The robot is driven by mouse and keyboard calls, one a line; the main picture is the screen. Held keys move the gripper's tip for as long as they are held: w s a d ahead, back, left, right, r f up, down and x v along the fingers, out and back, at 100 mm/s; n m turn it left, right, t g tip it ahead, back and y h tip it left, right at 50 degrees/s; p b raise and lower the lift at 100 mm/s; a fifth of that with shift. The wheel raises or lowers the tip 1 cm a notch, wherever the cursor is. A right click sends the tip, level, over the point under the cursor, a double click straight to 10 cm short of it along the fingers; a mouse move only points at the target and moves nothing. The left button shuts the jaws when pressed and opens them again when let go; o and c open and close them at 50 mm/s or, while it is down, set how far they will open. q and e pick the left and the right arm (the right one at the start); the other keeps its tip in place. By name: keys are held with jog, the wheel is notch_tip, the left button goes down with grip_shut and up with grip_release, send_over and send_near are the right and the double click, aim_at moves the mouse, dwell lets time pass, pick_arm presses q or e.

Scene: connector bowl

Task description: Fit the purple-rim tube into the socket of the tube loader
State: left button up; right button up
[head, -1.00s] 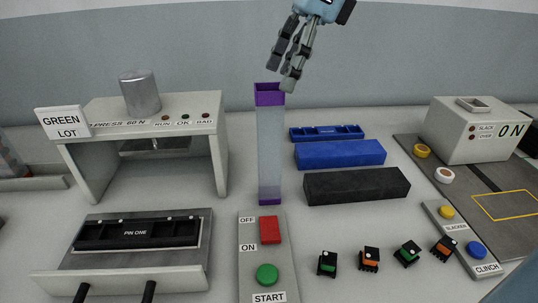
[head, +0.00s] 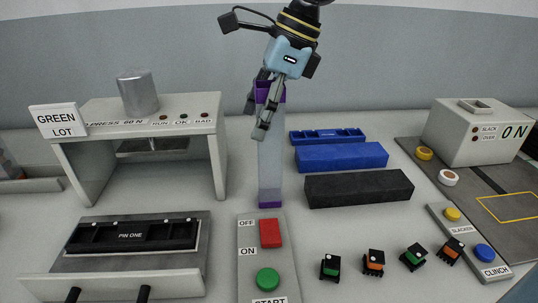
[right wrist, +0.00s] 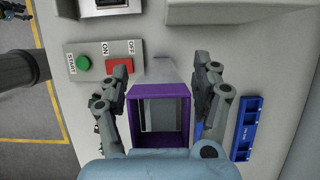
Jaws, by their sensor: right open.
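The purple-rim tube (head: 270,160) is a tall, square, see-through tube standing upright behind the control panel, with purple at its top and foot. In the right wrist view its open purple rim (right wrist: 160,88) faces me. My right gripper (head: 255,118) is open, with its fingers at the upper part of the tube. In the wrist view one finger is on each side of the tube; I cannot tell whether they touch it. A white box (head: 462,135) at the right has a raised rectangular opening (head: 474,104) on top, which may be the loader's socket.
A press (head: 150,113) with a GREEN LOT sign stands at the left. A START panel (head: 247,280) lies in front of the tube. Blue (head: 342,156) and black (head: 358,188) blocks lie right of it.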

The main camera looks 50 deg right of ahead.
grip_shut()
dwell(0.5)
